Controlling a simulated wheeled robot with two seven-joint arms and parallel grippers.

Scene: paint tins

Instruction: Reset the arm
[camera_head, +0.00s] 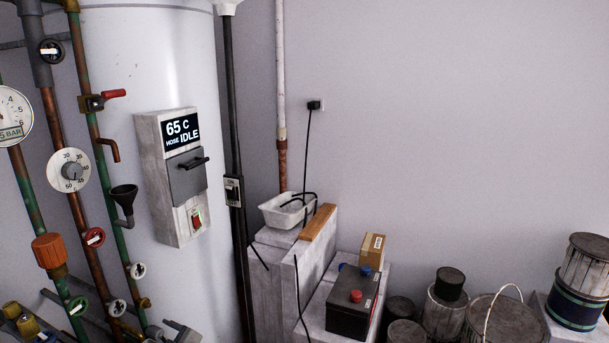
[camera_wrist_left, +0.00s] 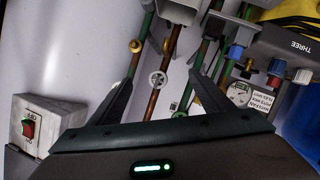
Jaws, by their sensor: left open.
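My left gripper (camera_wrist_left: 162,78) shows in the left wrist view with its two dark fingers spread apart. No object is held between them. Green and brown pipes and a small white handwheel (camera_wrist_left: 157,80) show behind the gap; how far off they are I cannot tell. In the head view I cannot make out the left gripper clearly. My right gripper is in neither view.
A white tank (camera_head: 160,60) with a control box (camera_head: 172,175) and valved pipes stands at left. A white tray (camera_head: 287,210) sits on pale blocks beside a wood strip (camera_head: 318,222). A battery (camera_head: 352,305) and several paint tins (camera_head: 575,298) stand at right.

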